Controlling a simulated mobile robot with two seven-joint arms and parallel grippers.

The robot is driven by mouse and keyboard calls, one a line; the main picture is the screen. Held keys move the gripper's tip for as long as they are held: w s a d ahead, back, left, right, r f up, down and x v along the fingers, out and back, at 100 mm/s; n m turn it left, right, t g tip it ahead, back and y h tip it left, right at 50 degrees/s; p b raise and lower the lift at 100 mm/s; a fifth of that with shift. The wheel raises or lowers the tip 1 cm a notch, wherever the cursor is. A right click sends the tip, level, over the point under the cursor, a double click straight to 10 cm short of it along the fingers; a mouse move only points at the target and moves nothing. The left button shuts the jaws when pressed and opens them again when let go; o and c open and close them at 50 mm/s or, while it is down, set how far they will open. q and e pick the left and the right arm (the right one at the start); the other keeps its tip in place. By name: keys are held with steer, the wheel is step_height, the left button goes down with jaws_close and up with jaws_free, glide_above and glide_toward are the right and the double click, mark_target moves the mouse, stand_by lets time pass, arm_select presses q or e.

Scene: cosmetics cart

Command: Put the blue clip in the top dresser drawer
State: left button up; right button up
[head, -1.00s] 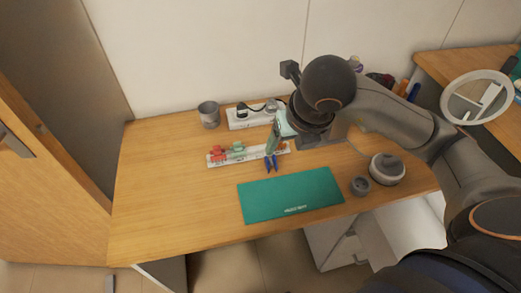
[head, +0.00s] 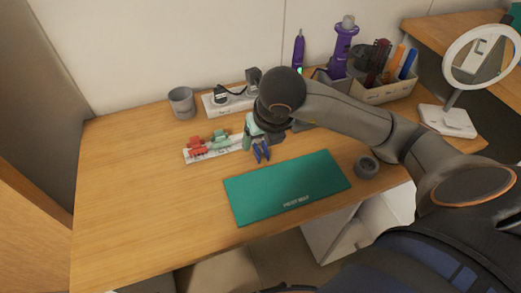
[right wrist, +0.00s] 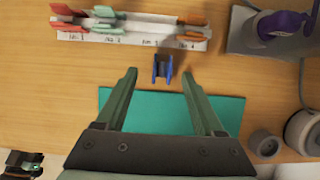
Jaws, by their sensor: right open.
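The blue clip (head: 261,153) stands on the desk between the white clip strip and the green mat. It also shows in the right wrist view (right wrist: 162,68), near the line between my fingertips. My right gripper (head: 255,130) is open and empty just above and behind the clip; its green fingers (right wrist: 159,76) point toward it, one on each side. A white drawer unit (head: 330,232) shows partly below the desk's front edge; the arm and desk hide much of it, so I cannot tell its drawers apart.
The white strip (head: 188,156) holds red, green and orange clips. The green mat (head: 290,188) lies in front. A grey cup (head: 181,103), a power strip (head: 211,106), an organizer (head: 390,93), a small round pot (head: 367,167) and a ring-light mirror (head: 447,48) stand around. The desk's left side is clear.

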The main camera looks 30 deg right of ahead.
mark_target(261, 146)
steer(key=x, duration=0.5)
steer(key=shift+s+d+b, duration=0.2)
steer(key=shift+b, duration=0.15)
jaws_close()
